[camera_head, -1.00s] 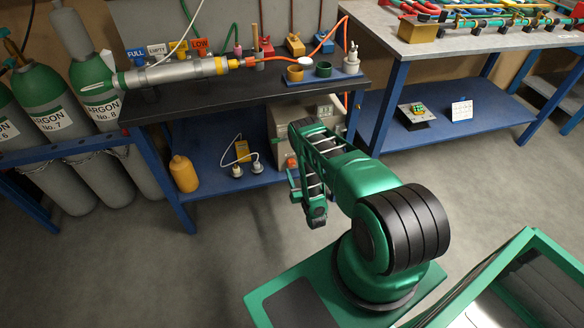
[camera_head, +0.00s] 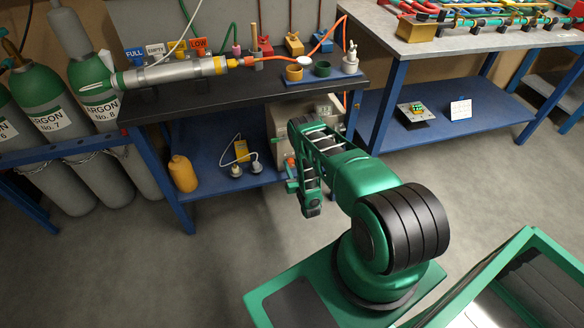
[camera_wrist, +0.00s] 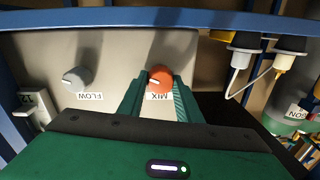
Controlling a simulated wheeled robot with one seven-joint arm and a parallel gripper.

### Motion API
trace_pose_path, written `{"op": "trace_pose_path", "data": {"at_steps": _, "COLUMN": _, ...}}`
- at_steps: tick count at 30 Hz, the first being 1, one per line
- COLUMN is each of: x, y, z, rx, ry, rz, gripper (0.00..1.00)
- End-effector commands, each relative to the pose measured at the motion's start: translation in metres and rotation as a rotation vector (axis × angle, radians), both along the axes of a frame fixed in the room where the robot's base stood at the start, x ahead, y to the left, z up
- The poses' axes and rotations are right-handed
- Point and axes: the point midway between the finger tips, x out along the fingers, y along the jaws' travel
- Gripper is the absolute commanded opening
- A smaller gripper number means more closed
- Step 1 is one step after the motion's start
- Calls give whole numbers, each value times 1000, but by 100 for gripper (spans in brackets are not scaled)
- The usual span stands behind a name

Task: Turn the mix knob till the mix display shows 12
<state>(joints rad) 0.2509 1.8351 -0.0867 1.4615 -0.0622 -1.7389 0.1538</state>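The orange mix knob (camera_wrist: 161,79) is on a beige panel (camera_wrist: 110,55), above a MIX label, in the wrist view. My gripper (camera_wrist: 160,84) has one green finger on each side of it; a finger's touch on the knob cannot be told. A small white mark shows on the knob's left part. A white display box (camera_wrist: 36,104) at the left edge bears a figure that I cannot read surely. In the head view my arm reaches toward the beige unit (camera_head: 290,111) under the black bench, and hides part of its front.
A grey flow knob (camera_wrist: 76,77) is left of the mix knob. A blue shelf edge (camera_wrist: 110,18) crosses above. White plugs (camera_wrist: 240,58) with cables are at the right.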

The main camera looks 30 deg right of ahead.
Motion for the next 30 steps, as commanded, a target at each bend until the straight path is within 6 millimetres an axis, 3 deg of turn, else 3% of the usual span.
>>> {"op": "trace_pose_path", "data": {"at_steps": 11, "x": -1, "y": 0, "z": 0, "rx": -55, "ry": 16, "rz": 0, "gripper": 9}}
{"op": "trace_pose_path", "data": {"at_steps": 12, "x": -1, "y": 0, "z": 0, "rx": -55, "ry": 16, "rz": 0, "gripper": 39}}
{"op": "trace_pose_path", "data": {"at_steps": 14, "x": -1, "y": 0, "z": 0, "rx": -55, "ry": 16, "rz": 0, "gripper": 50}}
{"op": "trace_pose_path", "data": {"at_steps": 24, "x": -3, "y": 1, "z": -1, "rx": -54, "ry": 17, "rz": 0, "gripper": 50}}
{"op": "trace_pose_path", "data": {"at_steps": 30, "x": -26, "y": 6, "z": -1, "rx": -54, "ry": 19, "rz": 0, "gripper": 50}}
